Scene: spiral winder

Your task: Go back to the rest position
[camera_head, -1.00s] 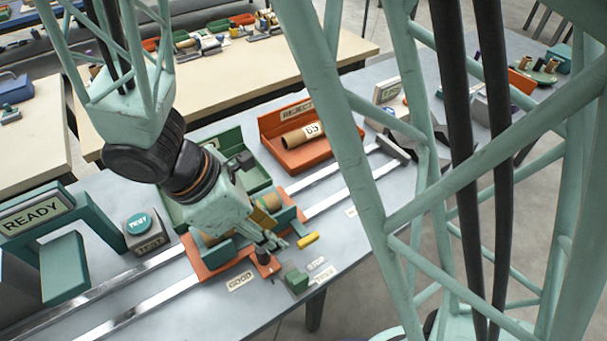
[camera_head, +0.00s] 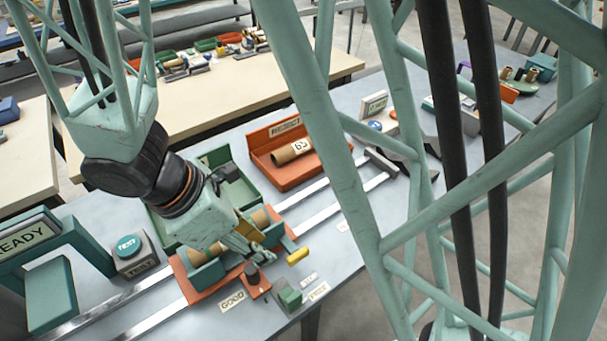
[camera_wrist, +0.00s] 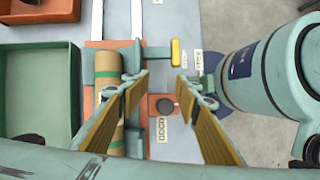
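My gripper (camera_head: 240,246) is above the orange carriage (camera_head: 258,292) on the rails. In the wrist view my gripper (camera_wrist: 163,88) has its two tan-padded fingers spread apart with nothing between them. A brown tube with a green band (camera_wrist: 108,105) lies in the carriage, to the left of the fingers in the wrist view. In the head view the tube (camera_head: 259,219) is partly hidden behind my gripper.
A green tray (camera_head: 222,158) and an orange REJECT tray (camera_head: 268,172) holding a labelled tube (camera_head: 292,151) stand behind the rails. A TEST button box (camera_head: 130,247) and READY display (camera_head: 30,240) are at left. A yellow handle (camera_head: 298,255) sticks out at the carriage's right.

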